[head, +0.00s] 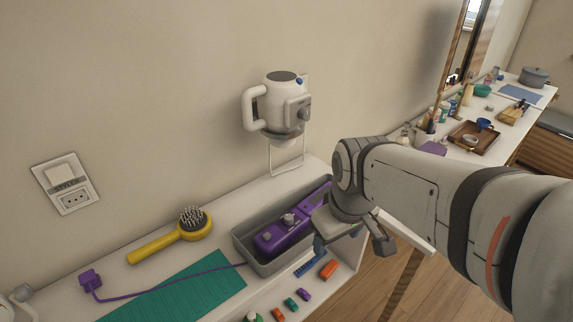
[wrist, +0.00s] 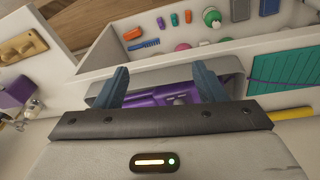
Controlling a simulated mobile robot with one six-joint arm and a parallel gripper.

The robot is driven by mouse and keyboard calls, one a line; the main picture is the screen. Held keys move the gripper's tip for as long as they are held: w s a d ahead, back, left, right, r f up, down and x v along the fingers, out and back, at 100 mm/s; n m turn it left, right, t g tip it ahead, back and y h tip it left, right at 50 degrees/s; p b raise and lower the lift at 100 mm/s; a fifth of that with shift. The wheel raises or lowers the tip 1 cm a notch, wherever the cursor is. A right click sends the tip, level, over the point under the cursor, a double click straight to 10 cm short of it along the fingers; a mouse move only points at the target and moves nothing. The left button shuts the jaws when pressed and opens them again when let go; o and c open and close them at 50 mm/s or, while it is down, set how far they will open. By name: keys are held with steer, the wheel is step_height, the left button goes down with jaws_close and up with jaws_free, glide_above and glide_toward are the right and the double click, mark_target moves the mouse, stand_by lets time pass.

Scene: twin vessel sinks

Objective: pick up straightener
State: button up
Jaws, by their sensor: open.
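The purple straightener (head: 284,231) lies in a grey open tray (head: 243,243) on the white counter. Its purple cord runs left out of the tray to a purple plug (head: 90,280). My gripper (head: 352,241) is at the right end of the tray, and the arm hides part of that end. In the wrist view my gripper (wrist: 163,84) has its two blue-grey fingers spread apart over the tray. The purple straightener (wrist: 177,99) shows between and beyond them, partly hidden by the gripper body. Whether the fingers touch it cannot be told.
A yellow hairbrush (head: 160,241) and a green mat (head: 185,290) lie left of the tray. A white wall-mounted dryer (head: 283,100) hangs above it. An open compartment with small coloured items and a blue comb (head: 307,263) is in front. A wooden tray (head: 473,138) stands far right.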

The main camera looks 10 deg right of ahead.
steer(key=w+a+n+g+p, duration=0.1)
steer(key=w+a+n, duration=0.4)
steer(key=n, duration=0.4)
steer(key=n+g+p, duration=0.1)
steer(key=n, duration=1.1)
glide_above(281, 228)
steer(key=shift+f, duration=0.75)
steer(key=shift+w+a+f, duration=0.1)
steer(key=shift+a+f, duration=0.05)
steer(key=shift+f, duration=0.1)
step_height(281, 228, down, 7)
steer(key=shift+f+p, duration=0.15)
steer(key=shift+p, duration=0.35)
steer(key=c, duration=1)
